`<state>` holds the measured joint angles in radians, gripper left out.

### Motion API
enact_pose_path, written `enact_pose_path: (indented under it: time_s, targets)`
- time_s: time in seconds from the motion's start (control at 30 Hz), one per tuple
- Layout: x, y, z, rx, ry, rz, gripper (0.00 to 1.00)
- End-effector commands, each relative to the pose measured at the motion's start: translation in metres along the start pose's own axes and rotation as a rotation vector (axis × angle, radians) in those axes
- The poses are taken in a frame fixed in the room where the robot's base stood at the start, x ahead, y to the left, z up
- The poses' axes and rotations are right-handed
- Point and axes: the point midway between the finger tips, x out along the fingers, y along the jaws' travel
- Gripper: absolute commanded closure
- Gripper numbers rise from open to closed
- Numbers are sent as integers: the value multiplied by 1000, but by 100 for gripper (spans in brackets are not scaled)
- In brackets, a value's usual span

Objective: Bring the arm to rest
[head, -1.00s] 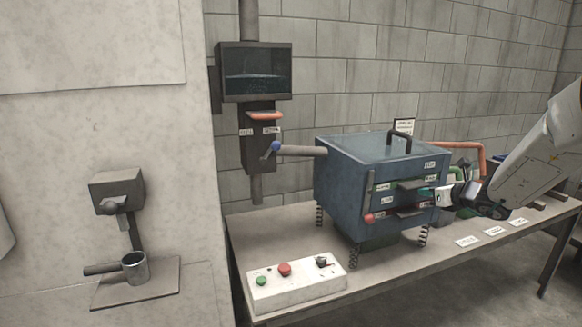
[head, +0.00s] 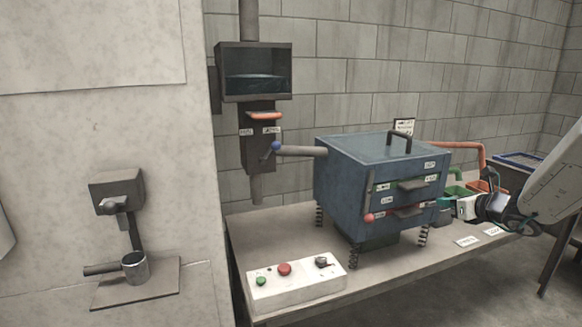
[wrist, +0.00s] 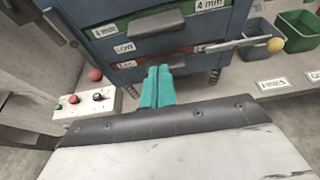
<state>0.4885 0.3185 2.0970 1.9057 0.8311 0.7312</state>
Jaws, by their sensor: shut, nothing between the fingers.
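My gripper (wrist: 157,85) is shut and empty, its two teal fingers together at the middle of the wrist view. In the head view my gripper (head: 452,199) is at the right, beside the blue sieve box (head: 345,185), and partly hidden by my arm. In the wrist view the fingertips appear just in front of the blue box's (wrist: 223,15) lower drawer front; I cannot tell the exact gap. The box has drawers with dark handles and labels, and stands on springs.
A white control box (head: 297,284) with buttons sits on the table's front left. A lever with a yellow knob (wrist: 275,45) sticks out near the gripper. Green (wrist: 297,30) and orange bins stand to the right. A mug (head: 134,268) stands at the left.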

Motion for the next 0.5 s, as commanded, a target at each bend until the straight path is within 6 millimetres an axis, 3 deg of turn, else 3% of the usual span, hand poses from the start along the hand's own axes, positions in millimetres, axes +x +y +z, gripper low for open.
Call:
enact_pose_path:
  time_s: [0.17, 0.27, 0.37, 0.5]
  targets:
    - [0, 4, 0, -65, 0, 20, 100]
    - [-3, 27, -17, -206, 39, 118, 100]
    - [-20, 67, -28, -419, 77, 270, 100]
    - [-63, 144, -34, -790, 107, 546, 100]
